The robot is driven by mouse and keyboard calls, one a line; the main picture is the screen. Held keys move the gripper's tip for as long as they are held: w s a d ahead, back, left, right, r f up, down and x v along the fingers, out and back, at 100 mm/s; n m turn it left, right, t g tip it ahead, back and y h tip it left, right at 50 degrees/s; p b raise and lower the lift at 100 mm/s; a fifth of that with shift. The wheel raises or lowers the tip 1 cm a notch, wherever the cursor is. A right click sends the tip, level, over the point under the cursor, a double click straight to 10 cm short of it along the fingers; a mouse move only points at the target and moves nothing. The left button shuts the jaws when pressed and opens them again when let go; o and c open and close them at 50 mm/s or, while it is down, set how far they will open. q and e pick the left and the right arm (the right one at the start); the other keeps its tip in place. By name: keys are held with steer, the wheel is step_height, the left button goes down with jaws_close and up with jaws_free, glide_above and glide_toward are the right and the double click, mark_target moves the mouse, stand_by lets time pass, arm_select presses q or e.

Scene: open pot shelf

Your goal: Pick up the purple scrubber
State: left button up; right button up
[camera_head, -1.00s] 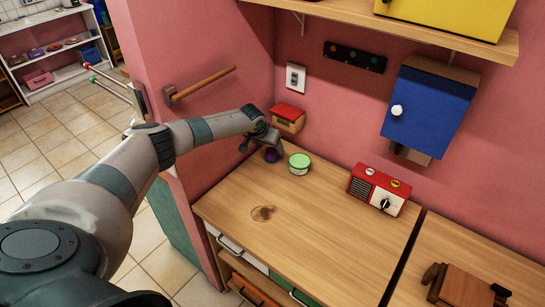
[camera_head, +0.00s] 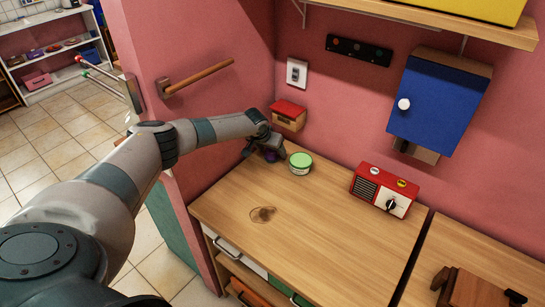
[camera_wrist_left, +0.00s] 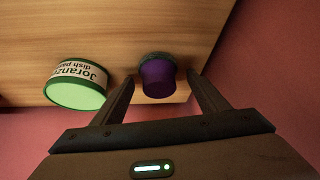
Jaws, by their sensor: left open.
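The purple scrubber (camera_wrist_left: 158,76) stands on the wooden counter, with a dark rim at its far end in the left wrist view. In the head view the scrubber (camera_head: 270,156) is mostly hidden by my left gripper (camera_head: 263,152). In the left wrist view my left gripper (camera_wrist_left: 160,85) is open, with one finger on each side of the scrubber. A gap shows between the scrubber and each finger there. My right gripper is not in view.
A green-lidded dish paste tub (camera_head: 300,163) stands close to the scrubber; it also shows in the left wrist view (camera_wrist_left: 77,86). A red-topped box (camera_head: 288,115) is on the wall behind. A red radio (camera_head: 384,190) stands right. The counter (camera_head: 310,235) in front is clear.

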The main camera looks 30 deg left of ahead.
arm_select(q)
steer(key=shift+r, duration=0.1)
steer(key=shift+s, duration=0.1)
steer(key=c, duration=1.2)
steer(key=shift+o, duration=0.2)
steer(key=shift+r, duration=0.15)
